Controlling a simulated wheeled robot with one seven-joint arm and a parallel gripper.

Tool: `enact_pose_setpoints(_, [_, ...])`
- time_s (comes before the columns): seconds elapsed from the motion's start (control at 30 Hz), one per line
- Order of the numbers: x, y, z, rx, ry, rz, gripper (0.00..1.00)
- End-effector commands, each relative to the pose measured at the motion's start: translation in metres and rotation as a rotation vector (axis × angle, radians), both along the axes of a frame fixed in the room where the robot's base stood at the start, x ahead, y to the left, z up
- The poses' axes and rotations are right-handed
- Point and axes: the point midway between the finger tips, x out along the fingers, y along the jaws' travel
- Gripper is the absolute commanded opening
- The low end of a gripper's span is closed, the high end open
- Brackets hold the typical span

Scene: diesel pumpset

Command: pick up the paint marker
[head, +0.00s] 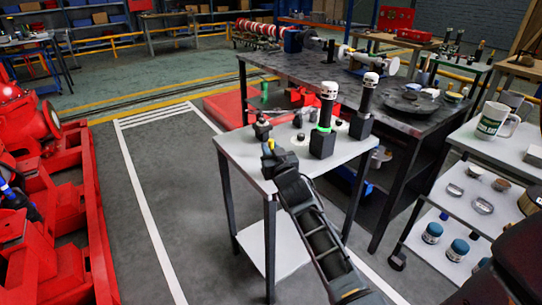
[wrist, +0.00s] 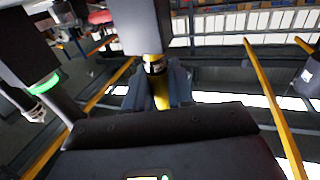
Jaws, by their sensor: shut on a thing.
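The paint marker (wrist: 154,66) is a yellow stick with a dark band and pale marks, standing between the fingers of my gripper (wrist: 160,90) in the wrist view. My gripper is shut on it, and its lower part is partly hidden by the fingers. In the head view my gripper (head: 270,160) is at the near left part of the small white-topped table (head: 238,150). A small yellow bit of the marker (head: 271,143) shows at the fingertips. I cannot tell whether the marker still touches the tabletop.
Two dark devices with white tops, one with a green ring (head: 323,128), stand on the table's right side. A small dark fitting (head: 262,128) is just behind my gripper. A dark workbench (head: 400,120) is behind, a shelf cart (head: 470,195) right, and open floor (head: 190,190) left.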

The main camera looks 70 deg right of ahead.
Motion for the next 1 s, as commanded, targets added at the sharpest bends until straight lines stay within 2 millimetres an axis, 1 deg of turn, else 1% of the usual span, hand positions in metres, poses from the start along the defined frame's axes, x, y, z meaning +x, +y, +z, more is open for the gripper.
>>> enact_pose_setpoints(0.07, [0.0,0.0,0.001,0.0,0.0,0.0,0.01])
enact_pose_setpoints(0.17, [0.0,0.0,0.007,0.0,-0.001,0.0,0.01])
enact_pose_setpoints(0.27, [0.001,0.001,0.022,-0.002,-0.003,0.002,0.01])
enact_pose_setpoints(0.5, [0.001,0.0,0.067,-0.004,-0.003,0.001,0.01])
enact_pose_setpoints(0.6, [0.001,0.0,0.082,-0.003,-0.003,0.001,0.01])
enact_pose_setpoints(0.7, [0.0,0.0,0.093,-0.001,-0.002,0.001,0.01])
enact_pose_setpoints(0.83, [0.0,0.0,0.1,-0.001,-0.001,0.0,0.01])
enact_pose_setpoints(1.0, [0.0,0.0,0.1,0.0,0.0,0.0,0.01])
